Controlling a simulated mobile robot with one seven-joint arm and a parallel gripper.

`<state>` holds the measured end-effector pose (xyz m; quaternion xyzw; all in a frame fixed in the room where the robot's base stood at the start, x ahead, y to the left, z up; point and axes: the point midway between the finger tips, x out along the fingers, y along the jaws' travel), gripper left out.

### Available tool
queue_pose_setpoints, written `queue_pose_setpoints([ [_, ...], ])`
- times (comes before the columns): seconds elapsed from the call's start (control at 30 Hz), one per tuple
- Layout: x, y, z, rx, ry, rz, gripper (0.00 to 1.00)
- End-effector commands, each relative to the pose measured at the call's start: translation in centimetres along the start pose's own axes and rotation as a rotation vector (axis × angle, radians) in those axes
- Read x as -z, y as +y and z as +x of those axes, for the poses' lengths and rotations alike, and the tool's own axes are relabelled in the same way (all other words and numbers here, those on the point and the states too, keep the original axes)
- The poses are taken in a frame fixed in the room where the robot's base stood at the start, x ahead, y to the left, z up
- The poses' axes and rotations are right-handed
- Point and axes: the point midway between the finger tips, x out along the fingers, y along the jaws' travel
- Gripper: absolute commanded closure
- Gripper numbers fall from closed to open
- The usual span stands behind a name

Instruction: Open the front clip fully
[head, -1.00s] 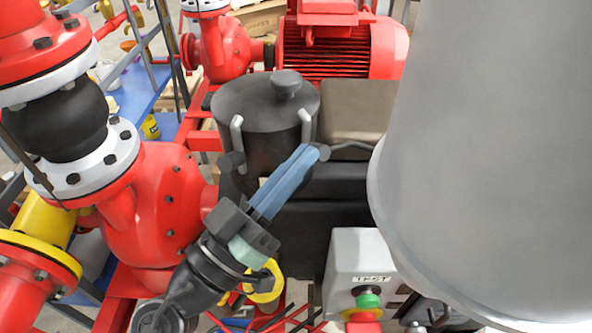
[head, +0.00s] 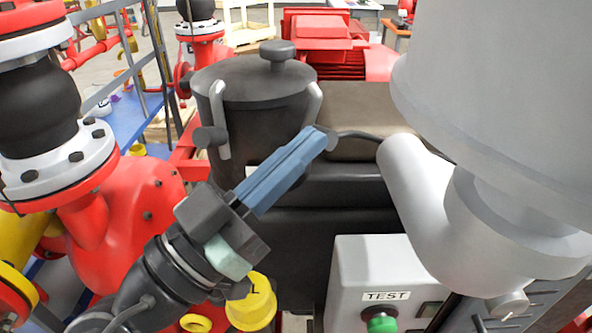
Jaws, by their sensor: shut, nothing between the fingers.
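A dark round pot (head: 250,140) with a knobbed lid (head: 255,75) stands in the middle of the head view. A grey clip (head: 218,118) with a dark round end shows on its left side, its bar reaching up to the lid rim. A second grey clip (head: 314,104) is on its right side, also reaching up to the rim; its lower end is partly hidden by my fingertips. I cannot tell which one is called the front clip. My gripper (head: 318,140), with blue fingers, is shut and empty. Its tips are at the right clip's lower end; contact is unclear.
A grey box with a TEST label and green button (head: 383,322) stands below right. A yellow cap (head: 251,302) lies close below my gripper. Red piping (head: 120,210) fills the left. A brown block (head: 370,115) sits right of the pot.

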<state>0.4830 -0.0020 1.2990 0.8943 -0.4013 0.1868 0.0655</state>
Motion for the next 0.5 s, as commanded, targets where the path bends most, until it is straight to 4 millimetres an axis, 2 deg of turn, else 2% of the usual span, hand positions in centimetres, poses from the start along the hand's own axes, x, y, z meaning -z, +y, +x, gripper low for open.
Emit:
queue_pose_setpoints([
  [0.03,-0.55,0.1,-0.2,-0.007,0.0,0.016,1.0],
  [0.5,-1.08,0.53,-0.41,-0.062,0.0,0.145,1.0],
])
